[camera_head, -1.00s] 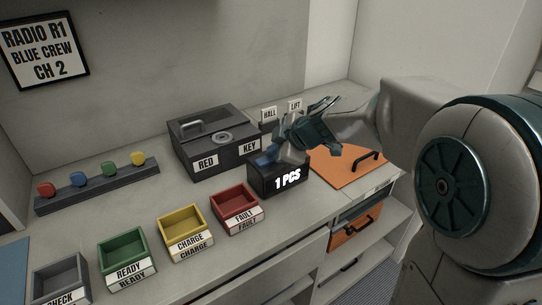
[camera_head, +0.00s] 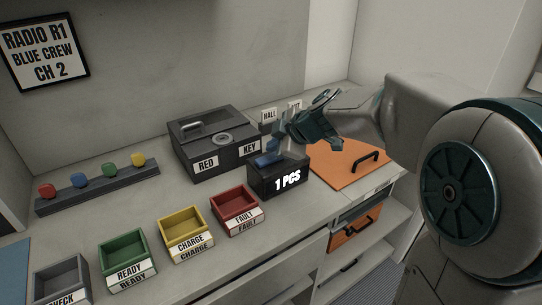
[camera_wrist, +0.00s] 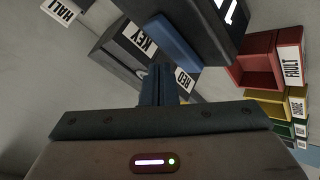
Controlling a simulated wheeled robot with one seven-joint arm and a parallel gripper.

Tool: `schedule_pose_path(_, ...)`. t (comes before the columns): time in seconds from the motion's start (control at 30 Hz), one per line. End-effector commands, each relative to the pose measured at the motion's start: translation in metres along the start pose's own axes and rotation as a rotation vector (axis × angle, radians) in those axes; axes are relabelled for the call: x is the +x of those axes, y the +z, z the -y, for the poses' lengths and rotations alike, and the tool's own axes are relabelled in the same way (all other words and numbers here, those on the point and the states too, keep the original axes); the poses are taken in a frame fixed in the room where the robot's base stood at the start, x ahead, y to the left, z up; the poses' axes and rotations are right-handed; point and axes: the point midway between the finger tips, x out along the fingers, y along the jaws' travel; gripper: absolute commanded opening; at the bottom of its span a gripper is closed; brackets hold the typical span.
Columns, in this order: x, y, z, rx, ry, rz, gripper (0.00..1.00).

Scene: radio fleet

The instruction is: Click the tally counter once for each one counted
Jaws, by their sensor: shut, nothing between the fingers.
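The tally counter (camera_head: 272,183) is a dark box on the counter top, with "1 PCS" in white on its front. Its blue key (camera_head: 266,160) is on top. In the wrist view the counter (camera_wrist: 205,18) is at the upper edge, its text partly cut off, and the blue key (camera_wrist: 175,43) is just beyond my fingertips. My gripper (camera_head: 283,146) is shut and empty, pointing down above the counter. The wrist view shows its closed fingers (camera_wrist: 157,72) close to the key; I cannot tell the exact gap.
A dark key box (camera_head: 213,143) labelled RED and KEY stands behind the counter. Red (camera_head: 237,209), yellow (camera_head: 185,234) and green (camera_head: 128,257) trays line the front. An orange panel with a handle (camera_head: 350,163) lies to the right. Coloured knobs sit on a rack (camera_head: 98,190) at left.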

Motion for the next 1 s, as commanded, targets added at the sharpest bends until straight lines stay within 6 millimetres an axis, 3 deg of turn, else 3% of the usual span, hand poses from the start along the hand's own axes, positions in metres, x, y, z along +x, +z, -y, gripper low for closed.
schedule_pose_path(0.53, -0.033, -0.024, -0.024, 0.0, 0.001, 0.0, 0.0)
schedule_pose_path(1.0, -0.035, -0.025, -0.025, 0.0, 0.0, 0.0, 0.0)
